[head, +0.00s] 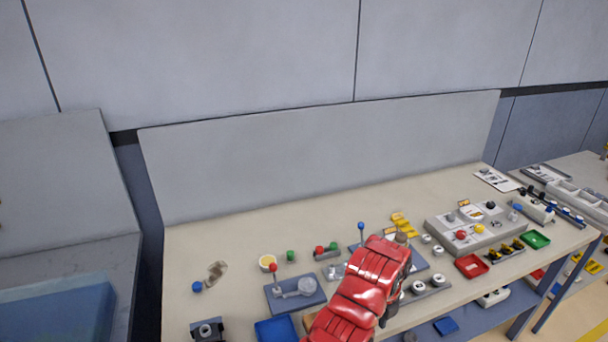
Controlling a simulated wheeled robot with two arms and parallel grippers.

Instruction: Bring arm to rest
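One red arm link of mine rises from the bottom edge near the middle of the head view and leans up to the right over the workbench (215,247). A dark part shows along its right side. I cannot make out any gripper fingers on it. No second arm of mine shows. The red arm hides part of the bench's front and some of the fixtures behind it. Nothing is seen held.
A blue plate with a red-knobbed lever (273,268) stands left of the arm. A grey panel box (440,232), a red tray (471,266) and a green tray (537,239) lie to the right. The bench's left back is clear. A back panel (310,150) rises behind.

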